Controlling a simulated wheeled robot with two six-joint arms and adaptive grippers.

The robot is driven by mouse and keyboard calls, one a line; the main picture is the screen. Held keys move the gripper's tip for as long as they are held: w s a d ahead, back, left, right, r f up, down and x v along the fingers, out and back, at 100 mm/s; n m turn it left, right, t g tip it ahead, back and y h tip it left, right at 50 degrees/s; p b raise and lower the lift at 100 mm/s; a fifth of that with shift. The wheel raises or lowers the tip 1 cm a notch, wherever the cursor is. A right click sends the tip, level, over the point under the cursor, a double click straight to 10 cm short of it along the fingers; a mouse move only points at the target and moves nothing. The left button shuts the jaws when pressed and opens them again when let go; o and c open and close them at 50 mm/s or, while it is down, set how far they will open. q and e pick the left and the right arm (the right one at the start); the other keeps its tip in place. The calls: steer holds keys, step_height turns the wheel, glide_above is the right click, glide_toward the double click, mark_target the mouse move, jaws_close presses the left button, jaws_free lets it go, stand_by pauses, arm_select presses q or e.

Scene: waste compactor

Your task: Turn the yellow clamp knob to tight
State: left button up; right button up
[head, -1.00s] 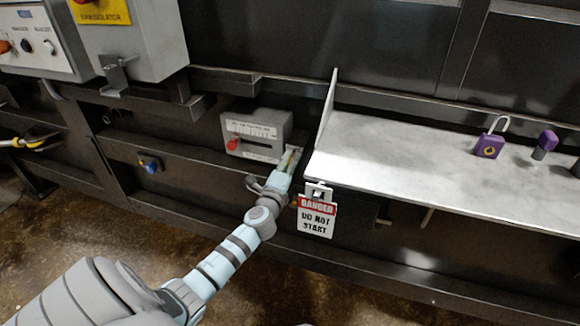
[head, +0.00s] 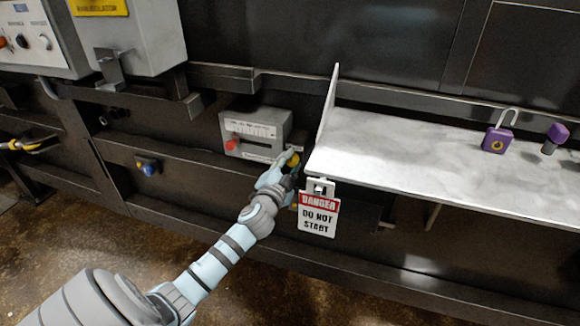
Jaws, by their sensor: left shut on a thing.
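The yellow knob (head: 294,161) is at the right lower corner of a grey box, partly covered by my gripper. My left gripper (head: 286,163) reaches up to it from below, with its fingers shut on the knob. A finger hides part of the knob, and I cannot read a tight mark or its exact turn. My right gripper is not in view.
The grey box (head: 243,131) has a red knob (head: 231,145) and white labels. A metal shelf (head: 400,160) lies close right, with a "Danger do not start" tag (head: 318,216) on its corner. A blue knob (head: 149,169) sits left.

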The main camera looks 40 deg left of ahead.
arm_select(q)
steer(key=shift+f+n, duration=0.1)
steer(key=shift+n, duration=0.4)
steer(key=o, duration=1.2)
steer(key=shift+c, duration=0.2)
steer(key=v, duration=1.2)
